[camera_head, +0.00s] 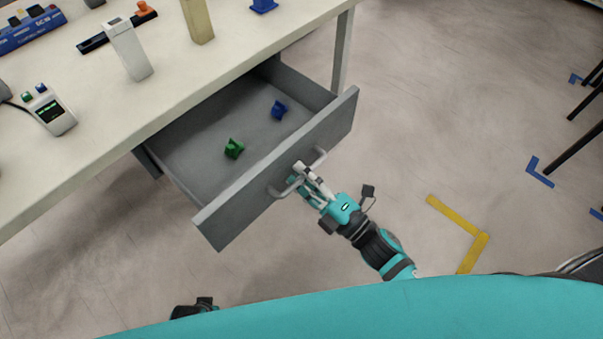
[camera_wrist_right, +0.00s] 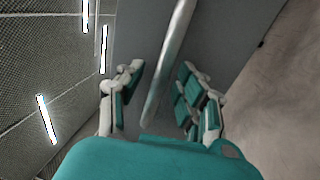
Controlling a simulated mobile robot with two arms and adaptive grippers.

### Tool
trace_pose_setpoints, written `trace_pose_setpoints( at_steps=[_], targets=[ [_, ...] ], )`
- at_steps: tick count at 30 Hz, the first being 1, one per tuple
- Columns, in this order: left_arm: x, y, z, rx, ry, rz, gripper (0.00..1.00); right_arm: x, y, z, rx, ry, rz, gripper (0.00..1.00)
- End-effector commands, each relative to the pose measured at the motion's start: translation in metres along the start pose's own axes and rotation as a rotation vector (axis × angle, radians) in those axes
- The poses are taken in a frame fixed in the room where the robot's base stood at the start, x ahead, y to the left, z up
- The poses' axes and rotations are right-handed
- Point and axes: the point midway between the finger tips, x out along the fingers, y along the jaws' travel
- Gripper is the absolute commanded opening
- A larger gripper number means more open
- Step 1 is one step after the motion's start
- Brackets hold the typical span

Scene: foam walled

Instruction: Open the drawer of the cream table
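The cream table (camera_head: 180,82) fills the upper left of the head view. Its grey drawer (camera_head: 290,160) is pulled well out, showing the inside. The silver bar handle (camera_head: 320,158) is on the drawer front. My right gripper (camera_head: 303,180) is at the handle, its fingers on both sides of the bar. In the right wrist view the handle bar (camera_wrist_right: 170,65) runs between the two fingers (camera_wrist_right: 160,98), with gaps on both sides, so the gripper looks open around it.
In the drawer lie a green piece (camera_head: 234,149) and a blue piece (camera_head: 279,109). A white device (camera_head: 52,112), a white block (camera_head: 130,50) and a beige block (camera_head: 197,20) are on the table.

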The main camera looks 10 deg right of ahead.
Motion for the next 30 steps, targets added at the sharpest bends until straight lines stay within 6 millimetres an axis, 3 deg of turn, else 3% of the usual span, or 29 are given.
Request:
trace_pose_setpoints(
  at_steps=[15, 21, 30],
  targets=[
    [0.0, -0.001, 0.0, 0.0, 0.0, -0.002, 0.4, -0.098, -0.001, 0.0, 0.001, 0.0, -0.005, 0.36],
    [0.0, -0.001, 0.0, 0.0, 0.0, -0.002, 0.4, -0.115, -0.001, 0.0, 0.0, 0.0, -0.002, 0.36],
    [0.0, -0.002, 0.0, 0.0, 0.0, -0.002, 0.4, -0.116, 0.0, 0.0, 0.0, 0.0, -0.001, 0.36]
  ],
)
